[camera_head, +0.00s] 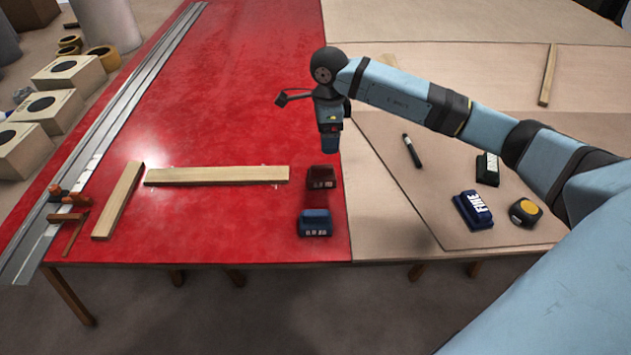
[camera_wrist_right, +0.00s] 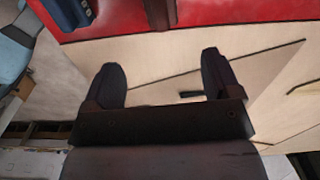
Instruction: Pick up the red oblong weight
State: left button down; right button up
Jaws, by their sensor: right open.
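The red oblong weight (camera_head: 321,178) lies on the red tabletop, with a dark red face and small pale marks. In the right wrist view a dark reddish block (camera_wrist_right: 160,12), likely this weight, is cut off by the top edge. My right gripper (camera_head: 330,148) points down just behind the weight in the head view, apart from it. In the wrist view its two dark fingers are spread with nothing gripped between them. My left gripper is not in view.
A blue weight (camera_head: 315,223) sits just in front of the red one. Wooden strips (camera_head: 217,175) lie to the left, near a metal rail (camera_head: 100,130). A marker (camera_head: 412,150), a blue block (camera_head: 473,210) and a tape measure (camera_head: 525,212) lie right.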

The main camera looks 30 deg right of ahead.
aim_at(322, 166)
notch_tip(322, 166, down, 7)
jog(key=shift+a+f, duration=0.1)
jog(key=shift+w+a+f+b, duration=0.1)
jog(key=shift+f+b, duration=0.05)
jog(key=shift+f, duration=0.75)
jog(key=shift+w+a+f+b, duration=0.1)
jog(key=shift+w+f, duration=0.05)
jog(key=shift+f, duration=0.8)
jog(key=shift+w+a+f+b, duration=0.1)
jog(key=shift+f+b, duration=0.05)
jog(key=shift+f, duration=0.75)
jog(key=c, duration=1.5)
jog(key=shift+r, duration=0.15)
grip_shut()
jog(key=shift+r, duration=0.1)
